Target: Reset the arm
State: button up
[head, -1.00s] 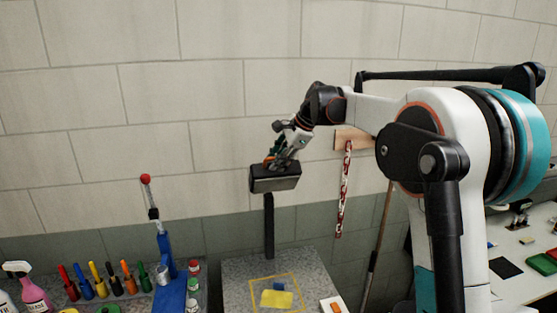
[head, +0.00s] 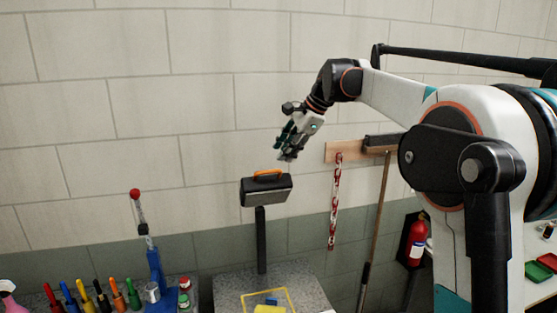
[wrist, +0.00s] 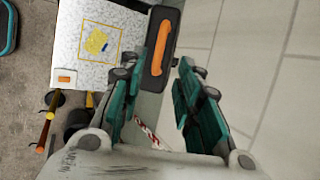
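My gripper (head: 287,148) is above and slightly right of a dark box with an orange handle (head: 266,190), with a visible gap between them. The box sits on top of a black post (head: 261,238). In the wrist view, the two teal-padded fingers of my gripper (wrist: 167,85) are spread apart with nothing between them. The box, with its orange handle (wrist: 161,47), shows beyond the fingertips there. My arm (head: 400,88) reaches in from the right, bent downward at the wrist.
A speckled grey table (head: 232,296) bears a yellow outline and yellow item. Coloured-handled tools (head: 100,295) and a blue stand (head: 156,272) are at the lower left. A red-white chain (head: 336,205) hangs from a wall board; a fire extinguisher (head: 416,240) is at right. The upper-left wall area is clear.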

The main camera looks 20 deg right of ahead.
jog(key=shift+s+d+r, duration=0.2)
jog(key=shift+s+r, duration=0.05)
jog(key=shift+r, duration=0.25)
jog(key=s+a+f+n+h+b, duration=0.1)
jog(key=s+f+n+b, duration=0.4)
jog(key=s+f+b, duration=0.4)
jog(key=s+a+f+n+t+h+b, duration=0.1)
jog(key=s+f+n+b, duration=0.5)
jog(key=s+f, duration=1.1)
jog(key=s+a+f+n+t+h+b, duration=0.1)
jog(key=s+f+n+b, duration=0.5)
jog(key=s+f+b, duration=0.6)
notch_tip(320, 180, down, 10)
jog(key=shift+s+a+r+h, duration=0.25)
jog(key=shift+s+a+h, duration=0.5)
jog(key=shift+s+h, duration=0.25)
